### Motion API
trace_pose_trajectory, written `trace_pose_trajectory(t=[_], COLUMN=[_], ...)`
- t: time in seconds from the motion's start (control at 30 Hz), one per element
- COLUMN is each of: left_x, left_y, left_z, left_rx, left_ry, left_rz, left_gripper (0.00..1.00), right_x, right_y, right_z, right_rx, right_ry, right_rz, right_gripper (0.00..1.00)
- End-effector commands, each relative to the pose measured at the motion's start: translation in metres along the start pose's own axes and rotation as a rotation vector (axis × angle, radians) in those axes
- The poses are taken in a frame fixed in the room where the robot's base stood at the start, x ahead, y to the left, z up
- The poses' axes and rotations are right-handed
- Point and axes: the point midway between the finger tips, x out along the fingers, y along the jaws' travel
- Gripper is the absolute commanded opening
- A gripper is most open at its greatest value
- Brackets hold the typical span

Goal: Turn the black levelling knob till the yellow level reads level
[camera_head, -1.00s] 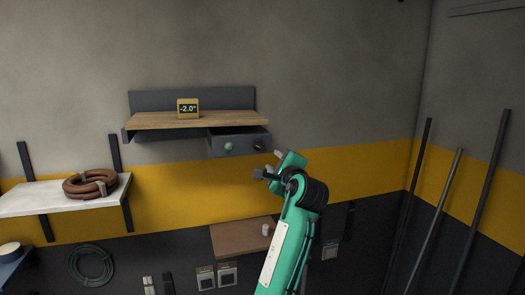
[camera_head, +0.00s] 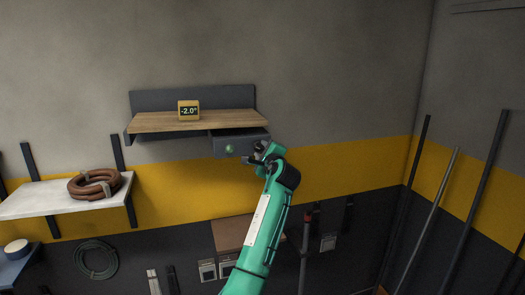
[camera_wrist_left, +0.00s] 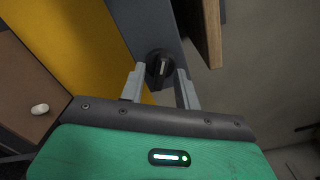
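The yellow level (camera_head: 189,110) stands on the wooden shelf (camera_head: 160,122) and its display reads -2.0°. The black levelling knob (camera_wrist_left: 160,65) is on the dark panel under the shelf, with a pale mark across its face. In the head view my left gripper hides most or all of the knob. My left gripper (camera_head: 254,156) is at the right end of that panel. In the left wrist view its two fingers (camera_wrist_left: 159,76) are apart, one to each side of the knob; I cannot tell whether they touch it. My right gripper is not in view.
A green button (camera_head: 229,149) sits on the same panel, left of my gripper. The shelf edge (camera_wrist_left: 207,35) is close beside the knob. A brown board (camera_head: 230,234) is below. A white shelf (camera_head: 40,201) with a coiled hose (camera_head: 95,184) is at left.

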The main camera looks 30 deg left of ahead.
Motion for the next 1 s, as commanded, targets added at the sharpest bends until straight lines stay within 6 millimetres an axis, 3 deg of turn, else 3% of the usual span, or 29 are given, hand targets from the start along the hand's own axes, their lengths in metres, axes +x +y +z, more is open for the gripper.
trace_pose_trajectory(t=[0.1,0.27,0.67,1.0], left_x=[0.0,0.0,-0.001,-0.001], left_y=[0.0,0.0,0.002,0.004], left_z=[0.0,0.0,-0.001,-0.003], left_rx=[0.0,0.0,-0.043,-0.272], left_ry=[0.0,0.0,0.001,0.001], left_rz=[0.0,0.0,0.0,0.0], left_gripper=[0.31,0.0,0.0,0.0], right_x=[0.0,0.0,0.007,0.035], right_y=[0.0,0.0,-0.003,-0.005], right_z=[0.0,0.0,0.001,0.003], right_rx=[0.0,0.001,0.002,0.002], right_ry=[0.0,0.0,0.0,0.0], right_rz=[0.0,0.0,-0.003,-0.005], right_gripper=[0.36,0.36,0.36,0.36])
